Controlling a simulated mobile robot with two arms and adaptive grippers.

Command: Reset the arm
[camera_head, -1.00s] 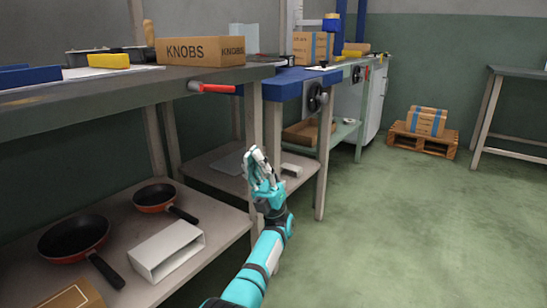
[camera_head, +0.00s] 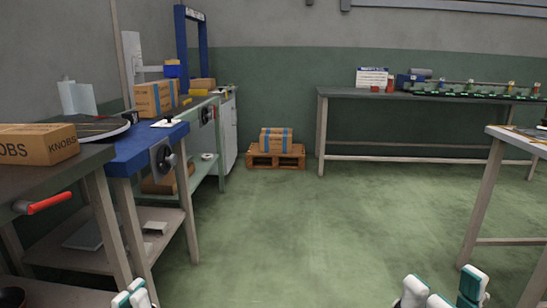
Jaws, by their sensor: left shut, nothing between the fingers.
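My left gripper (camera_head: 131,292) shows at the bottom left edge of the head view, with only its fingertips visible. The fingertips are close together, shut and empty. My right gripper (camera_head: 443,288) shows at the bottom right edge, with its white and teal fingertips spread apart and nothing seen between them. Both arms behind the grippers are out of the picture.
A workbench with a KNOBS box (camera_head: 38,146) and a red-handled tool (camera_head: 42,203) stands at left, beside a blue-topped bench (camera_head: 140,150). A pallet (camera_head: 275,156) with a carton is at the back. A table (camera_head: 487,190) edge is at right. Green floor between is clear.

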